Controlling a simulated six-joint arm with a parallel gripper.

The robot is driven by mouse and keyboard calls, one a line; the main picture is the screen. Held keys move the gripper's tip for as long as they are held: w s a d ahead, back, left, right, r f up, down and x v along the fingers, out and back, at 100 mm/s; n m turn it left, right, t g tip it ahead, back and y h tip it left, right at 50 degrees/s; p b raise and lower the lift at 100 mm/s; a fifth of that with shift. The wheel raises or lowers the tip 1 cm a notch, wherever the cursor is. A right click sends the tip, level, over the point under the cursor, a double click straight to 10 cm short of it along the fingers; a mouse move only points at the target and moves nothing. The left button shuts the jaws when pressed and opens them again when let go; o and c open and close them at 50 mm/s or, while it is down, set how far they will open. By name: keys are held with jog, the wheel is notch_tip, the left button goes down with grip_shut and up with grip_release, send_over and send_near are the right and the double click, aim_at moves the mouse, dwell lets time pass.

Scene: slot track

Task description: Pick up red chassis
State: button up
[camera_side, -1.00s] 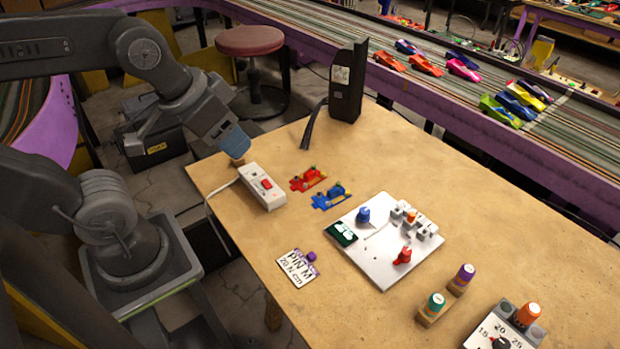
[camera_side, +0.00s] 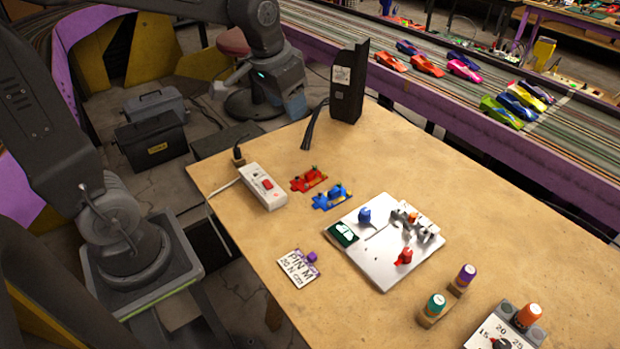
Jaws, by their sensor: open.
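The red chassis (camera_side: 309,180) lies flat on the wooden table, right of the white power strip and just behind the blue chassis (camera_side: 332,197). My gripper (camera_side: 297,108), with blue-grey fingertips, hangs above and behind the chassis in the picture, near the table's far left edge and left of the black upright box. It is open, and nothing shows between its fingers. It is well apart from the red chassis, which is fully in view.
The white power strip (camera_side: 262,187) and black upright box (camera_side: 348,82), with its dangling cable, flank the chassis. A white fixture board (camera_side: 372,268) with blue and red pieces lies to the right. A PIN M card (camera_side: 298,268) lies in front.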

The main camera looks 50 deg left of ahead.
jog(key=w+a+f+g, duration=0.1)
jog(key=w+a+f, duration=0.3)
jog(key=w, duration=0.2)
jog(key=g, duration=0.2)
send_over(311, 172)
jog(key=shift+n, duration=0.3)
jog(key=f, duration=2.3)
jog(key=shift+s+a+f, duration=0.1)
jog(key=shift+s+f, duration=0.25)
jog(key=shift+w+f, duration=0.2)
jog(key=shift+f, duration=1.35)
jog(key=shift+w+f, duration=0.2)
jog(key=shift+f, duration=1.3)
grip_shut()
